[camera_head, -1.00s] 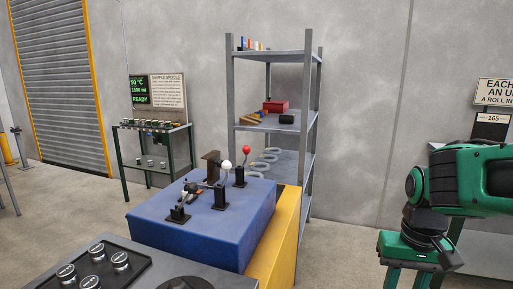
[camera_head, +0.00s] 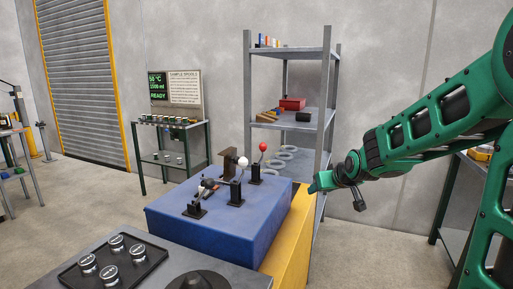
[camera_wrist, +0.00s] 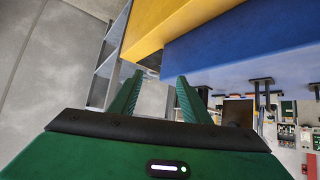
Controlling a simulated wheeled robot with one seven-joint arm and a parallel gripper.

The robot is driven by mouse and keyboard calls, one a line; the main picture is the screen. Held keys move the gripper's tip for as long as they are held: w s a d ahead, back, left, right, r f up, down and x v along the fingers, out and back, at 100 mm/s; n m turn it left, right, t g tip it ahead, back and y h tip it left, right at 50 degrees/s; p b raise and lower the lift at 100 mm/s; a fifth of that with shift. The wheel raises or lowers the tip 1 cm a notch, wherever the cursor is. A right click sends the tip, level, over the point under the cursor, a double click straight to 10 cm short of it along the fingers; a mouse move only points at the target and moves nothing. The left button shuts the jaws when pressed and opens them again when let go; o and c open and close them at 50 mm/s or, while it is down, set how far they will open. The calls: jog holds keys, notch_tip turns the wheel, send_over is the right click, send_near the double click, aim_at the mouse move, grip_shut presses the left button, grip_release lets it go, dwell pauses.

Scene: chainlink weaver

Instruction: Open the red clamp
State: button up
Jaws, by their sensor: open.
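The red clamp (camera_head: 256,173) stands on the blue block (camera_head: 215,235), near its back right. Its lever rises upright to a red ball knob (camera_head: 263,147). A similar clamp with a white ball knob (camera_head: 243,160) stands just in front and to the left. My gripper (camera_head: 315,185) is to the right of the red clamp, apart from it, beside the block's right side. In the wrist view my gripper (camera_wrist: 158,80) shows two green fingers spread apart with nothing between them. Dark clamp parts (camera_wrist: 262,82) show there beyond the right finger; I cannot tell which clamp they belong to.
A yellow panel (camera_head: 290,240) adjoins the blue block's right side. A grey shelf rack (camera_head: 330,110) stands behind. A black tray (camera_head: 70,275) with several silver-lidded pieces lies in front. A green-framed table (camera_head: 207,145) stands back left.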

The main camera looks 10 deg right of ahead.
aim_at(265, 147)
jog(key=w+a+r+t+y, duration=0.1)
jog(key=w+a+r+t, duration=0.1)
jog(key=w+a, duration=0.2)
jog(key=w+a+r+n+t+y, duration=0.1)
jog(key=w+a+r+t, duration=0.2)
jog(key=w, duration=0.5)
jog(key=w+a+r+n+t+y, duration=0.1)
jog(key=w+a+r+t, duration=0.1)
jog(key=w+a, duration=0.3)
jog(key=shift+w+a+r+y, duration=0.15)
jog(key=shift+w+y, duration=0.15)
jog(key=shift+w, duration=0.25)
jog(key=shift+w+r+t, duration=0.15)
jog(key=shift+w+t, duration=0.1)
jog(key=shift+t, duration=0.05)
jog(key=w+a, duration=0.1)
jog(key=w, duration=0.9)
jog(key=shift+a, duration=0.35)
jog(key=shift+c, duration=0.3)
